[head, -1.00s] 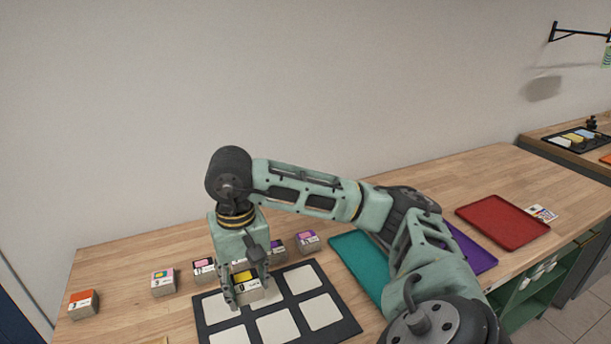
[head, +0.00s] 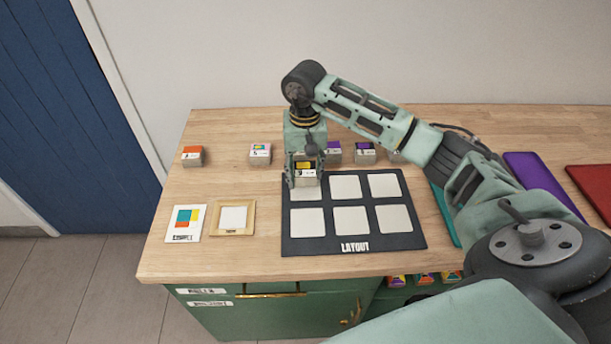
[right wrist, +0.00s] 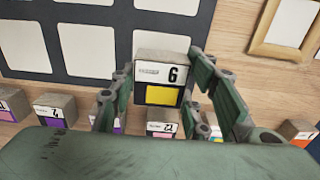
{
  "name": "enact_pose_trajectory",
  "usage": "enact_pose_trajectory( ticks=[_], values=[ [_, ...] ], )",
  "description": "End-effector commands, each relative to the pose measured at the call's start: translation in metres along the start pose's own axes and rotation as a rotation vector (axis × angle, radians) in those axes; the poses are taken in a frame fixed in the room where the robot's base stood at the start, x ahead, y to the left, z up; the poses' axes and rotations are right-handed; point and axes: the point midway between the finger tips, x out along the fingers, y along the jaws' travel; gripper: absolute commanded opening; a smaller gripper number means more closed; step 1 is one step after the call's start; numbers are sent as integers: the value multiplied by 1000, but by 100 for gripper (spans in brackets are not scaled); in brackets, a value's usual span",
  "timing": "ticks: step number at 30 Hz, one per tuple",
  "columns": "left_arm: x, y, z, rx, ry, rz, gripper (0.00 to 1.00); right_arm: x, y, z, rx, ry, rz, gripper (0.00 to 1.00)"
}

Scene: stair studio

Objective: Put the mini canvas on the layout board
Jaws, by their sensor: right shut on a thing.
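The layout board (head: 355,248) is dark, with several pale square cells, and lies on the wooden bench. My right gripper (head: 305,178) is shut on a small grey-sided block (right wrist: 160,80) with a yellow patch and the numeral 6. In the head view it holds the block at the back left cell, which is partly hidden. Whether the block touches the board I cannot tell. In the right wrist view the fingers stand on either side of the block. A small white panel in a wooden frame (head: 233,217) lies left of the board. My left gripper is not in view.
Similar blocks, such as one orange-topped (head: 193,156) and one multicoloured (head: 260,153), stand in a row behind the board. A card with coloured squares (head: 187,222) lies at the front left. Purple (head: 535,176) and red (head: 592,190) trays lie to the right.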

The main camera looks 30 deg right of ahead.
Motion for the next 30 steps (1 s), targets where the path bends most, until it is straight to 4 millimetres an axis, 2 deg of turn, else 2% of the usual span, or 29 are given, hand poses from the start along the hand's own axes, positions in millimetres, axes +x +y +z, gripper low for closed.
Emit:
enact_pose_trajectory(
  ticks=[3,7,13,19,20,26,30],
  values=[
    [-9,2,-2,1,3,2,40,18,0,2,0,-6,2,19],
    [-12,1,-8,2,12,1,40,32,0,2,1,-4,1,19],
    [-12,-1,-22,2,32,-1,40,34,0,1,0,-1,0,19],
    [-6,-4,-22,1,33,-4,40,39,1,1,0,-1,1,19],
    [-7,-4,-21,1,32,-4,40,38,1,1,0,-1,1,44],
    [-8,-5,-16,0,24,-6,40,37,1,1,0,-2,1,61],
    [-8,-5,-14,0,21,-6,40,37,1,1,0,-2,1,62]
  ],
)
